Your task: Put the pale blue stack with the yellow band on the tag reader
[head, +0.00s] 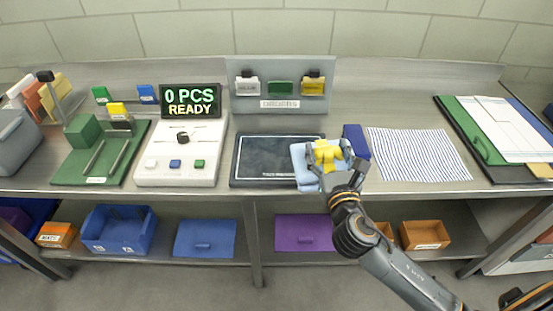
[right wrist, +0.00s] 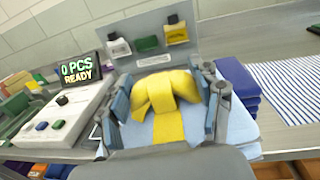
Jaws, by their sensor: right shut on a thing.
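The pale blue stack (head: 305,170) with the yellow band (head: 325,154) is at the right end of the dark tag reader pad (head: 265,158). My right gripper (head: 327,158) is shut on the stack, with a finger on each side of the yellow band's knot. In the right wrist view the stack (right wrist: 235,125) and the yellow band (right wrist: 168,125) fill the space between the fingers. The stack covers the pad's right end; I cannot tell whether it touches the pad. My left gripper is not in view.
A dark blue stack (head: 355,140) stands just right of the held stack, beside a striped cloth (head: 418,154). A white console (head: 178,170) with a display reading "0 PCS READY" (head: 191,101) stands left of the pad. A grey holder (head: 280,116) with tags is behind.

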